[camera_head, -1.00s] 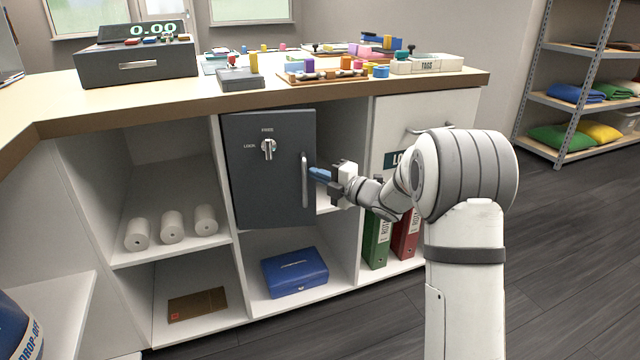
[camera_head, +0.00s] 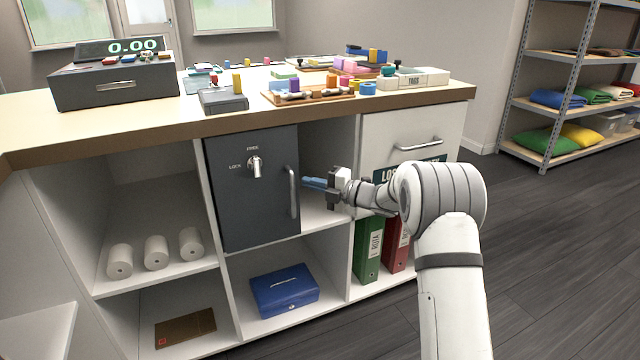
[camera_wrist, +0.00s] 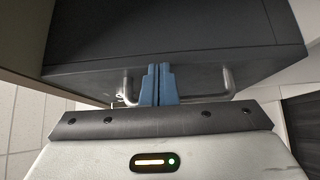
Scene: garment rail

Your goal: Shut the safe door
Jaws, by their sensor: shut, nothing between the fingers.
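The safe door (camera_head: 245,205) is a dark grey panel in the upper middle compartment of the counter. It looks about parallel to the counter front; I cannot tell whether a small gap remains. Its upright metal handle (camera_head: 292,192) is near the right edge. Its knob (camera_head: 255,167) stands upright beneath the FREE mark. My gripper (camera_head: 304,182) is shut and empty, its blue fingers just right of the handle. In the wrist view, the gripper (camera_wrist: 157,72) points at the dark safe, with parts of the handle (camera_wrist: 229,82) on both sides. Contact is unclear.
The wooden counter (camera_head: 180,133) overhangs the compartments. A blue cash box (camera_head: 284,290) sits below the safe and several white rolls (camera_head: 156,253) to its left. Binders (camera_head: 368,250) stand below the white drawer front (camera_head: 400,125). Floor at right (camera_head: 560,260) is clear.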

